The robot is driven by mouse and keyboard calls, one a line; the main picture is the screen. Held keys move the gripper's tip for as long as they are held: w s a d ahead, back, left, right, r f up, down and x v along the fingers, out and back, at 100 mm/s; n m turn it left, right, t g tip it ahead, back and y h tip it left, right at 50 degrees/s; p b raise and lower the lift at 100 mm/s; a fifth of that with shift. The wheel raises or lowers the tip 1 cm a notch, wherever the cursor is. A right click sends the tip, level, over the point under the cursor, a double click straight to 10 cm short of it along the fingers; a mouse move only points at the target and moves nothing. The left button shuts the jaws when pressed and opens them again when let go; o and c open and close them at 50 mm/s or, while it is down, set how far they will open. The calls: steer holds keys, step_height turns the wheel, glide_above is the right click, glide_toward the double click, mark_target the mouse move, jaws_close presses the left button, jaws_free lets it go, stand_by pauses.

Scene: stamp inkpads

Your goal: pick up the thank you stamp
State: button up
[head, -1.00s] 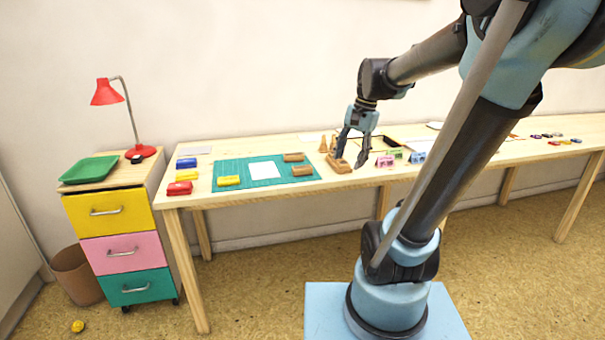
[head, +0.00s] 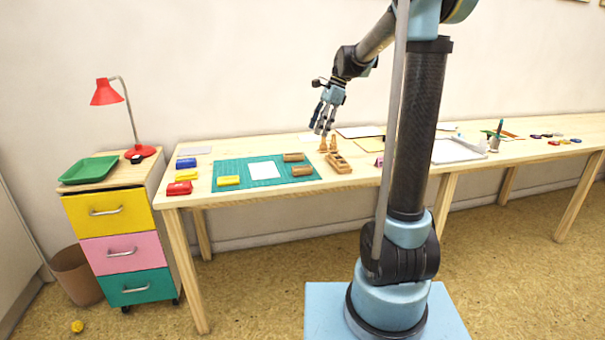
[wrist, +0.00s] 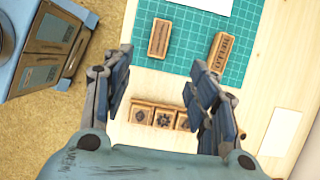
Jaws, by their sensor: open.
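Two brown wooden block stamps lie on the right part of the green cutting mat (head: 232,164). The nearer one (head: 301,170) shows in the wrist view (wrist: 159,38) with small writing on top. The farther one (head: 293,157) also shows there (wrist: 223,52) and bears larger dark lettering that looks like HELLO. I cannot read for sure which says thank you. My gripper (head: 322,127) is open and empty above the table, to the right of both stamps. In the wrist view my open fingers (wrist: 161,70) point toward the mat, with nothing between them.
A wooden holder (head: 338,164) of small square stamps sits right of the mat, below my fingers in the wrist view (wrist: 160,115). Two wooden cone-shaped pieces (head: 327,145) stand behind it. Blue, yellow and red blocks (head: 181,188) lie at the left. White paper (head: 264,170) lies on the mat.

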mark_target(303, 167)
steer(key=x, duration=1.6)
steer(key=shift+d, duration=0.1)
steer(key=c, duration=1.1)
